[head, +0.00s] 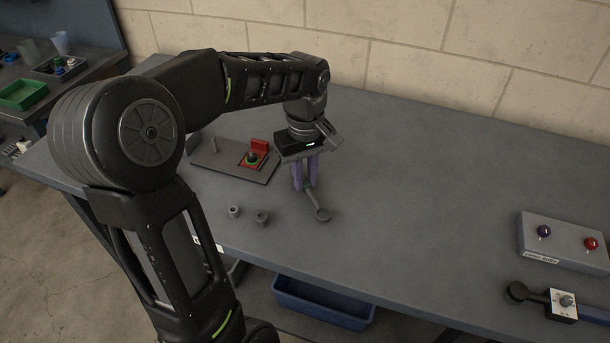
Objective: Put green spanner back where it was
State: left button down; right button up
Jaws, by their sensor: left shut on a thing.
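My left gripper (306,184) points down over the bench, its two purple fingers shut on a slim grey spanner-like tool (319,204). The tool's round end sticks out toward the front. It looks grey, and I see no clear green on it. I cannot tell whether it touches the bench. A dark flat plate (215,163) lies left of the gripper. It carries an upright grey peg (214,145) and a red bracket (259,147) beside a dark round part with a green ring (252,159). My right gripper is not in view.
Two small grey cylinders (234,211) (262,218) stand near the bench's front edge. A grey box (562,243) with a blue and a red knob sits at the right, with a dark round-headed item (517,292) before it. The bench (420,200) between is clear. A blue bin (322,302) is below.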

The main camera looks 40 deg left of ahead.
aim_at(305, 181)
pick_arm(q)
jog(key=shift+f+b, duration=0.45)
jog(key=shift+f, duration=0.15)
jog(key=c, duration=1.3)
grip_release()
jog(key=shift+o, duration=0.2)
jog(key=shift+r, duration=3.9)
